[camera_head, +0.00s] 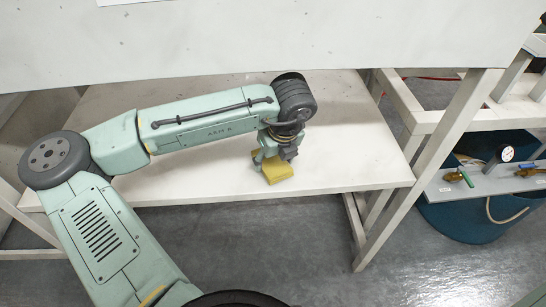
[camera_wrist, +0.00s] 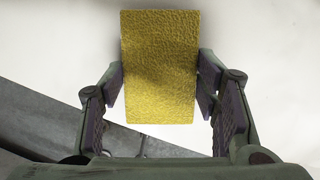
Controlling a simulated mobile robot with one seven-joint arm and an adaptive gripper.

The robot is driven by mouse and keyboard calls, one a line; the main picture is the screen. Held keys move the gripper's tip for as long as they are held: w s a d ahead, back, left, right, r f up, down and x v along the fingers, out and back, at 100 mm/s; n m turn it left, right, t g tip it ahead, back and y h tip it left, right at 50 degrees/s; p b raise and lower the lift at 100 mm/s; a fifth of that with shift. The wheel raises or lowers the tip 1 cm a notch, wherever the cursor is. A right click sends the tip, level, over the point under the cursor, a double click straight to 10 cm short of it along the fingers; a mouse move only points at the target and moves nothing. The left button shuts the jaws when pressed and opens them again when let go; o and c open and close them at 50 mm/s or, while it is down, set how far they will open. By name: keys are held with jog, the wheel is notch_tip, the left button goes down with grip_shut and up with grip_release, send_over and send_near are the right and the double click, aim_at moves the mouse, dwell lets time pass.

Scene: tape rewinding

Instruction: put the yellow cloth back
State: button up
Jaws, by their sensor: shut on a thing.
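The yellow cloth (camera_head: 277,172) is a folded, block-like pad at my gripper, over the white lower shelf (camera_head: 345,150) near its front edge. My gripper (camera_head: 272,158) points down at it. In the wrist view the cloth (camera_wrist: 160,65) stands between the two fingers of my gripper (camera_wrist: 160,85), with a pad against each side. My gripper is shut on the cloth. I cannot tell whether the cloth touches the shelf or is just above it.
A white upper surface (camera_head: 300,35) overhangs the shelf. A white table leg (camera_head: 425,180) stands to the right. Beyond it are a teal tub (camera_head: 465,218) and a panel with a gauge (camera_head: 505,153) and valves. Grey floor (camera_head: 290,230) lies in front.

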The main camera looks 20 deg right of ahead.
jog(key=shift+f, duration=0.25)
jog(key=o, duration=1.1)
jog(key=shift+f, duration=0.1)
jog(key=shift+r, duration=0.35)
jog(key=shift+s+r, duration=0.1)
jog(key=shift+r, duration=0.2)
jog(key=s+b, duration=0.1)
jog(key=s, duration=0.3)
jog(key=s+d, duration=0.1)
jog(key=s, duration=0.3)
jog(key=s+b, duration=0.1)
jog(key=s, duration=0.3)
jog(key=shift+d+r+b, duration=0.25)
jog(key=shift+r+b, duration=0.05)
